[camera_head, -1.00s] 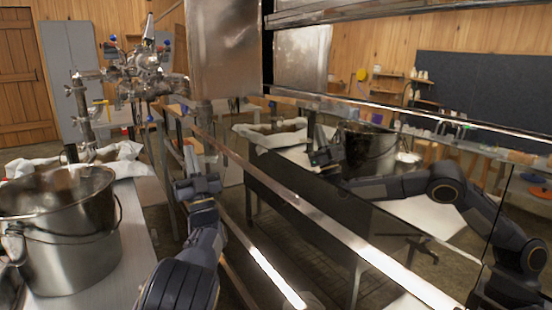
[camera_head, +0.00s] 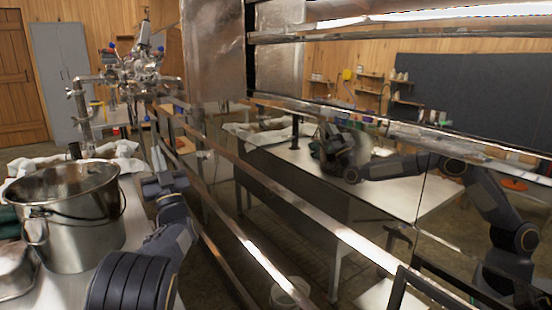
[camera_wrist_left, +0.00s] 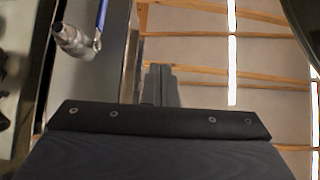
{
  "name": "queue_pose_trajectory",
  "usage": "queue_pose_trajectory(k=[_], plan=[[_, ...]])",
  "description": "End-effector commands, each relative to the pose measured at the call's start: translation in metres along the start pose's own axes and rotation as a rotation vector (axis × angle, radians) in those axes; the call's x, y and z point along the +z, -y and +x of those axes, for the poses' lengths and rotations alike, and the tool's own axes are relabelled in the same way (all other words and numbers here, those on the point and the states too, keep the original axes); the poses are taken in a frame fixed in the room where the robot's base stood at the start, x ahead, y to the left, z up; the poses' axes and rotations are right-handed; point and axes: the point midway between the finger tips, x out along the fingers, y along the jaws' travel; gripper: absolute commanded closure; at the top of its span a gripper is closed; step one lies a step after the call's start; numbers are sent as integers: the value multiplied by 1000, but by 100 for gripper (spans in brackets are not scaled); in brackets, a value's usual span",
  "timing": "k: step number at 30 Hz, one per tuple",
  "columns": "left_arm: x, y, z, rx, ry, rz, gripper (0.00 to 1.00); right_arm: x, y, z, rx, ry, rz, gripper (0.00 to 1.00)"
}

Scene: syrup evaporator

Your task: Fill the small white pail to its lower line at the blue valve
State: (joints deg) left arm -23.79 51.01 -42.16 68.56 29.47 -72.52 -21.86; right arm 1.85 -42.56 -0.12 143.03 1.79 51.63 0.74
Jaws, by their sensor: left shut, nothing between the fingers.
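My left gripper (camera_head: 163,184) is shut and empty, beside the steel pot and low along the evaporator's shiny side. Its closed fingers also show in the left wrist view (camera_wrist_left: 160,84). A blue handle (camera_wrist_left: 101,18) beside a metal spout (camera_wrist_left: 74,40) shows at the upper left of the wrist view, apart from the fingers. I cannot tell whether it is the task's blue valve. A pale round rim (camera_head: 290,291) shows low in the head view. I cannot tell whether it is the small white pail or a reflection. My right gripper is not in view.
A large steel pot (camera_head: 75,235) with a bail handle stands on the white table (camera_head: 140,222) at the left. Metal pipework with small red and blue knobs (camera_head: 135,70) stands behind. The evaporator's shiny side (camera_head: 290,215) on the right reflects the room and an arm.

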Motion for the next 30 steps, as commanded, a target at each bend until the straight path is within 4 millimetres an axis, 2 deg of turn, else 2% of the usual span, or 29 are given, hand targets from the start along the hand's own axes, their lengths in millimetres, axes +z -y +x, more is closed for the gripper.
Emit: queue_pose_trajectory(k=[1,7,11,14,17,20,23,27,30], plan=[[-2,12,12,-5,47,-9,100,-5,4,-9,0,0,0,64],[4,57,34,-2,289,-78,100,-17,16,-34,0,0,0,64],[-1,88,40,14,494,-162,100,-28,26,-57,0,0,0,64],[-19,108,34,49,699,-263,100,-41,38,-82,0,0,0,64],[-54,121,11,119,922,-383,100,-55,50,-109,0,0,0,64],[-103,123,-24,219,1128,-484,100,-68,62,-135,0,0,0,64],[-163,124,-69,338,1319,-546,100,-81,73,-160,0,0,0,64],[-241,130,-141,493,1551,-549,100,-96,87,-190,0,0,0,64],[-286,141,-192,578,1696,-501,100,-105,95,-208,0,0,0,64]])
